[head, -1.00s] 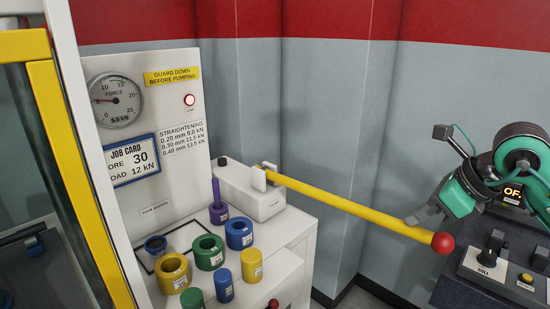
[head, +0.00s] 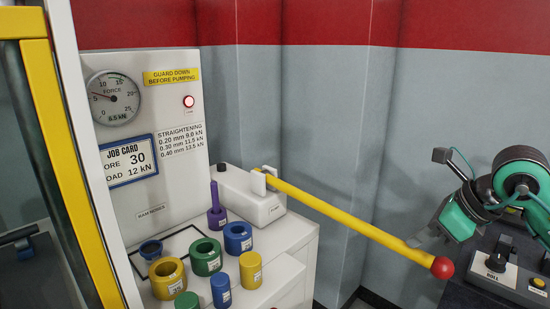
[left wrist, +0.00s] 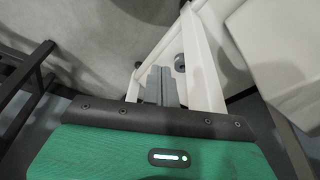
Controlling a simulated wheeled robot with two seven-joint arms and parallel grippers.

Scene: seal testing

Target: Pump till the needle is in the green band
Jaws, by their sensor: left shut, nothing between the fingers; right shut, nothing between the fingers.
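The round force gauge (head: 113,98) is on the white panel at upper left. A short green band shows at the top of the dial, clear of the needle. The yellow pump lever (head: 340,217) slopes down right from the white pump block (head: 250,203) to a red ball (head: 442,267). My right gripper (head: 422,241) is shut and empty, its fingertips at the lever's upper side near the ball. My left gripper (left wrist: 161,87) is shut and empty in the left wrist view.
Several coloured ram noses (head: 167,279) stand on the white bench left of the pump. The yellow guard frame (head: 75,180) is at far left. A dark control console (head: 477,266) with a knob stands below my right arm. The job card (head: 129,160) reads load 12 kN.

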